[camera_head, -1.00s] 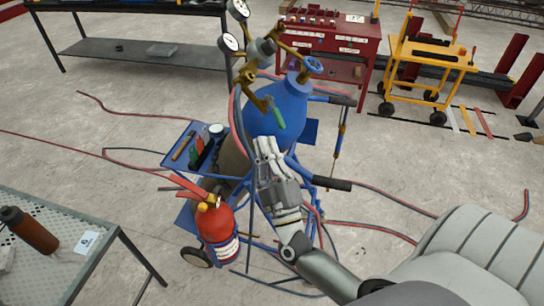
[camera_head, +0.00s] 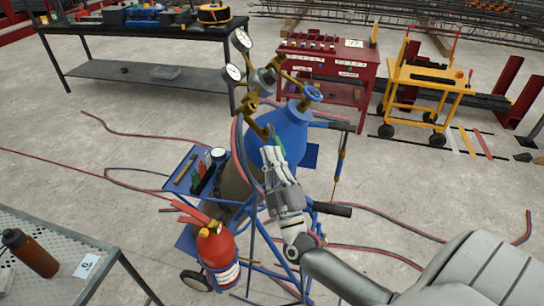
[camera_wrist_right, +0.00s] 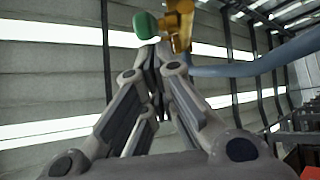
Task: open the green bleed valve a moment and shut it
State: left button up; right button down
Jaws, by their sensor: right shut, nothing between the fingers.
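The green bleed valve handle (camera_head: 279,150) hangs below a brass fitting (camera_head: 262,130) in front of the blue gas cylinder (camera_head: 290,132). My right gripper (camera_head: 274,168) is shut and empty, its fingertips just below the handle, partly covering its lower end in the head view. In the right wrist view the green handle (camera_wrist_right: 147,26) shows just past the closed fingertips (camera_wrist_right: 153,52), with the brass fitting (camera_wrist_right: 180,22) beside it. I cannot tell whether the fingertips touch the handle. My left gripper is not in view.
Two gauges (camera_head: 242,40) and a blue handwheel (camera_head: 313,94) sit above the cylinder. Red and dark hoses hang close to my right gripper.

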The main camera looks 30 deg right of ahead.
jog(key=d+n+t+y+b, duration=0.1)
jog(key=n+y+b, duration=0.2)
jog(key=y, duration=0.1)
jog(key=d+f+n+t+y+b, duration=0.1)
jog(key=n+y+b, duration=0.2)
jog(key=b, duration=0.1)
jog(key=d+f+n+y+b, duration=0.1)
jog(key=n+y+b, duration=0.1)
jog(key=y+b, duration=0.1)
jog(key=shift+w+d+f+n+t+y, duration=0.1)
jog(key=shift+f+n+t+y, duration=0.1)
jog(key=shift+y, duration=0.2)
jog(key=shift+w+d+f+n+t+y, duration=0.1)
jog(key=shift+n+t+y, duration=0.1)
jog(key=shift+y, duration=0.2)
jog(key=shift+d, duration=0.1)
dwell(0.5)
